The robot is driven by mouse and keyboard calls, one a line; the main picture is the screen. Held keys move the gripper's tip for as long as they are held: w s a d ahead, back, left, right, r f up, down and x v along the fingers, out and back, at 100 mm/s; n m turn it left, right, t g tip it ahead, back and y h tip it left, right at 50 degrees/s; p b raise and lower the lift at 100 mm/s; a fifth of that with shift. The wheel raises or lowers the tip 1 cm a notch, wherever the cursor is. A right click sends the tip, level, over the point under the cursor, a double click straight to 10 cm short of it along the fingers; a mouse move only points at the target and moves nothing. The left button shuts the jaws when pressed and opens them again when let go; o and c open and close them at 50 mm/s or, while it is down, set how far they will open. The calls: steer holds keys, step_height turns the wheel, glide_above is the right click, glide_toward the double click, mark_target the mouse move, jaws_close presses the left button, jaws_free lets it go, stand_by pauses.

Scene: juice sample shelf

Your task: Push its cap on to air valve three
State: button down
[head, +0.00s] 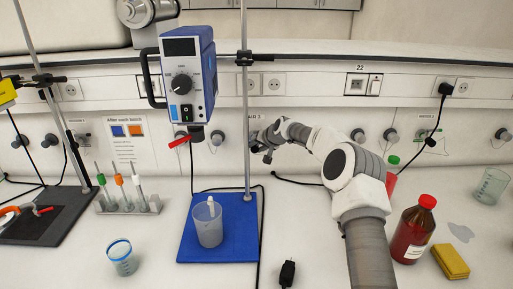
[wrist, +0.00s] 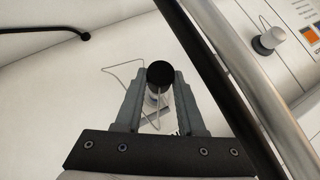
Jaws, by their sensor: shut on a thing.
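My gripper (wrist: 159,84) is shut on a black round cap (wrist: 160,73), seen end-on between the fingertips in the wrist view. A pale part shows just beneath the cap, and a thin wire loop lies around it against the wall. In the head view my gripper (head: 262,147) is at the wall just below the AIR 3 label (head: 254,117), behind the stand rod. It hides air valve three there. I cannot tell whether the cap touches the valve.
The stand rod (head: 246,90) rises close left of my gripper from a blue base (head: 183,246) with a beaker (head: 208,228). A blue stirrer (head: 188,75) hangs on it. A neighbouring valve (head: 217,137) is to the left. A red bottle (head: 412,232) stands right of my arm.

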steer(key=shift+w+p, duration=0.7)
steer(key=shift+w, duration=0.4)
stand_by(0.8)
steer(key=shift+c, duration=2.2)
jaws_free()
